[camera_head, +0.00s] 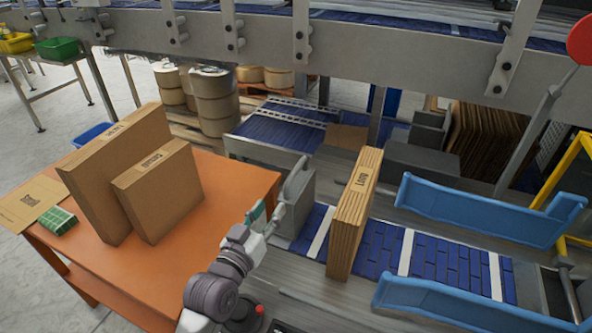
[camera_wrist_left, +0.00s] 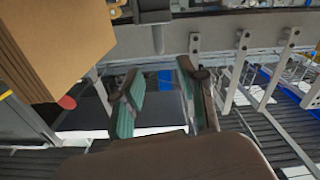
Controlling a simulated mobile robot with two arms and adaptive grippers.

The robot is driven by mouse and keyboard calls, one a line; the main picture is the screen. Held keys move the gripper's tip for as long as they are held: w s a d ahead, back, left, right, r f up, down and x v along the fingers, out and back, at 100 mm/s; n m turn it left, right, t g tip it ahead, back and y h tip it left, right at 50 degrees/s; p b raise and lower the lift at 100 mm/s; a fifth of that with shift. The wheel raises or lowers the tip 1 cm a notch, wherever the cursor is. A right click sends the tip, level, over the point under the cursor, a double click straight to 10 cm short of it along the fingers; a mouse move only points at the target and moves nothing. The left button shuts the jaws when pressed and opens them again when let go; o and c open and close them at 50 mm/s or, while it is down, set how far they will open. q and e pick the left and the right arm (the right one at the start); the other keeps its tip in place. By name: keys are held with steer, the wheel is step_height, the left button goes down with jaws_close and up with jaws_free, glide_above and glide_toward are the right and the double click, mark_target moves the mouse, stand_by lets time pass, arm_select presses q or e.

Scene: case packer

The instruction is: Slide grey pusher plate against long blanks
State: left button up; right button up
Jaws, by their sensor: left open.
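The long blanks (camera_head: 349,222) stand upright as a cardboard stack on the blue belt, with "LONG" on the top edge. The grey pusher plate (camera_head: 300,201) stands on the belt to their left, and a strip of belt shows between the two. My left gripper (camera_head: 270,212) is at the near left side of the pusher plate, open, with green pads. Whether it touches the plate is hard to tell. In the left wrist view my spread fingers (camera_wrist_left: 160,73) have nothing clearly between them. A cardboard stack (camera_wrist_left: 65,40) fills that view's upper left. My right gripper is not in view.
An orange table (camera_head: 190,235) at left holds two cardboard stacks (camera_head: 157,190) and a green item (camera_head: 55,222). Blue guide rails (camera_head: 480,210) flank the belt (camera_head: 445,262) on the right. A metal frame beam (camera_head: 380,48) crosses above.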

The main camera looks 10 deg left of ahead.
mark_target(289, 182)
arm_select(q)
steer(key=w, duration=0.2)
steer(key=w+d, duration=0.1)
steer(key=w, duration=0.2)
steer(key=shift+r, duration=0.15)
steer(key=w, duration=0.3)
steer(key=w+d, duration=0.1)
steer(key=w, duration=0.2)
steer(key=shift+w+d+p, duration=0.2)
steer(key=shift+w+p, duration=0.1)
steer(key=shift+w, duration=0.3)
jaws_close()
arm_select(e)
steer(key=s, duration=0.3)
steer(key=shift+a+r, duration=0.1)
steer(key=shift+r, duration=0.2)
arm_select(q)
steer(key=shift+d, duration=0.1)
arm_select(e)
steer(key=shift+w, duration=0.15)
